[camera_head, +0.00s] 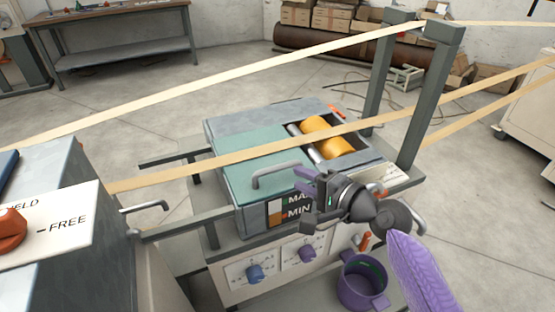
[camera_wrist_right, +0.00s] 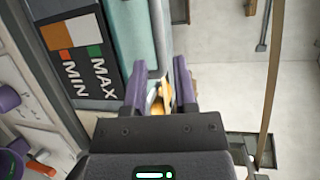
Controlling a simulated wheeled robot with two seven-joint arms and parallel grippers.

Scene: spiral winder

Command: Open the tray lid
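The tray lid (camera_head: 262,154) is a flat teal panel on top of the machine's grey tray box, and it lies closed over the left part. Its grey bar handle (camera_head: 268,175) stands up near the front edge. My right gripper (camera_head: 307,197) is just right of the handle, above the front edge by the MAX/MIN label. In the wrist view the gripper's purple fingers (camera_wrist_right: 160,82) are apart, with the handle bar (camera_wrist_right: 160,35) running toward the gap between them. I cannot tell whether they touch it. My left gripper is not in view.
An orange roller (camera_head: 327,138) shows in the open right part of the box. Tan belts (camera_head: 240,154) cross above the lid toward a grey post frame (camera_head: 424,95). A purple pot (camera_head: 362,283) and knobs (camera_head: 256,273) are at the front. A FREE-marked panel (camera_head: 60,235) stands at left.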

